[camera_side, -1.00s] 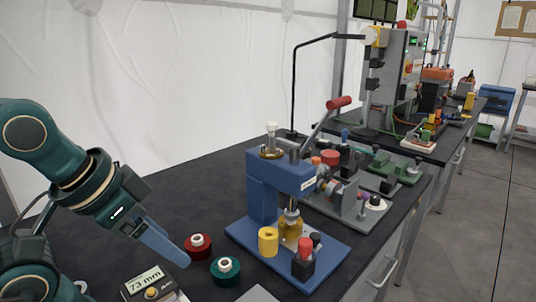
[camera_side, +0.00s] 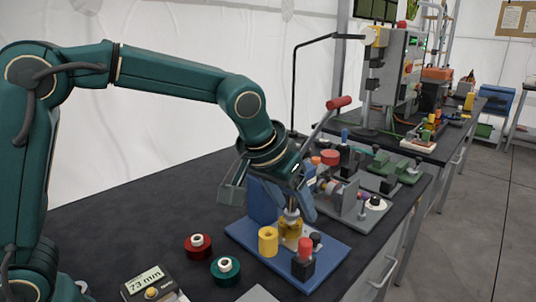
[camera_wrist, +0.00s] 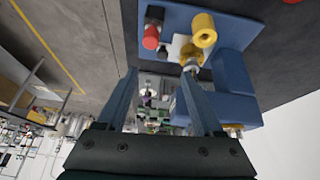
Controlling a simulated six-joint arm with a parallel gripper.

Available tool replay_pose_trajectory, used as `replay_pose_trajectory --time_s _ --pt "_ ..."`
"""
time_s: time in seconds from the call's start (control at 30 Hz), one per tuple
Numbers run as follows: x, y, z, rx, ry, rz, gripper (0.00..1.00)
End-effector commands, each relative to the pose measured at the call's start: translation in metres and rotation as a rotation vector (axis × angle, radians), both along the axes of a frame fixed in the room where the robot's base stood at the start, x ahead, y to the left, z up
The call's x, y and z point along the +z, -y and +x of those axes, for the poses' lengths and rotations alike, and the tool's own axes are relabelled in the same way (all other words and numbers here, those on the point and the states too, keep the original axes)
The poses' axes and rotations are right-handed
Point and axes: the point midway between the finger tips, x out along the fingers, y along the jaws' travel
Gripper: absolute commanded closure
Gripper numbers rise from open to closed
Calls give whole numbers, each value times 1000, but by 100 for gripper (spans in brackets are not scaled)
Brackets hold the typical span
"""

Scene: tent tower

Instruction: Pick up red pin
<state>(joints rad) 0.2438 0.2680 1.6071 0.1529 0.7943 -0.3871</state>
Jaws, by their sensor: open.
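The red pin (camera_side: 305,247) stands upright in a small black block on the front right of the blue base plate. In the wrist view the red pin (camera_wrist: 151,37) shows ahead, above and left of the gap between my fingertips. A black pin-like piece stands beside it. My gripper (camera_side: 270,198) is open, over the blue press and above and left of the pin. In the wrist view my gripper (camera_wrist: 159,74) has both fingers apart with nothing between them. The gripper hides much of the press's upper part in the side view.
The blue base plate (camera_side: 250,238) also carries a yellow cylinder (camera_side: 268,241). A red spool (camera_side: 198,247) and a green spool (camera_side: 225,270) lie left, near a 73 mm display (camera_side: 147,282). A red-handled lever (camera_side: 338,103) rises behind. The black bench is clear at the back left.

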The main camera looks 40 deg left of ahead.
Motion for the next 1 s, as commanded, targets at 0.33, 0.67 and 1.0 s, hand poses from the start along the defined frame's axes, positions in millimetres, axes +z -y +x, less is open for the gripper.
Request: replay_pose_trajectory --time_s 0.33,0.67,1.0 --pt "-51 20 3 -56 -100 33 32" --pt "-86 19 18 -56 -98 33 32" --pt "-90 19 20 -55 -95 32 32"
